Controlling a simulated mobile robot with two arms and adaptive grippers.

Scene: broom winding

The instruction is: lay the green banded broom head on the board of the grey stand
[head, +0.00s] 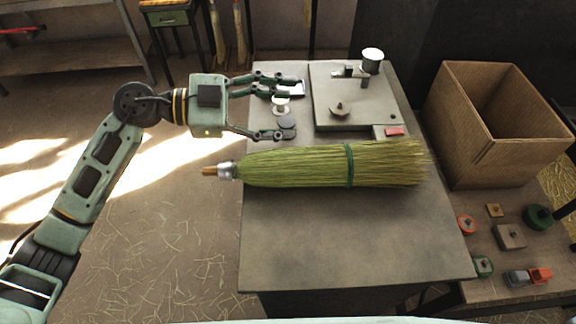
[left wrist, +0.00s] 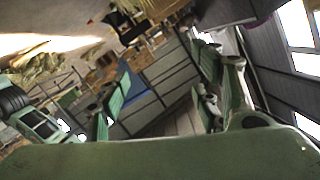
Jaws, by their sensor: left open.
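The green banded broom head (head: 300,166) lies flat across the grey board (head: 350,240) on top of the stand. Its wooden stub and metal collar (head: 226,170) stick out past the board's left edge, and its bristle ends point right. A dark green band (head: 349,165) runs around it right of the middle. My left gripper (head: 292,109) is open over the far left part of the board, behind the broom head and apart from it. In the left wrist view its fingers (left wrist: 160,105) are spread with nothing between them, and the broom head cannot be made out. My right gripper is not in view.
A grey plate (head: 355,112) with a lever, a knob and a white spool (head: 372,60) sits at the board's back right. Small round parts (head: 281,104) lie near my left fingers. A cardboard box (head: 465,135) stands at the right. The board's near half is clear.

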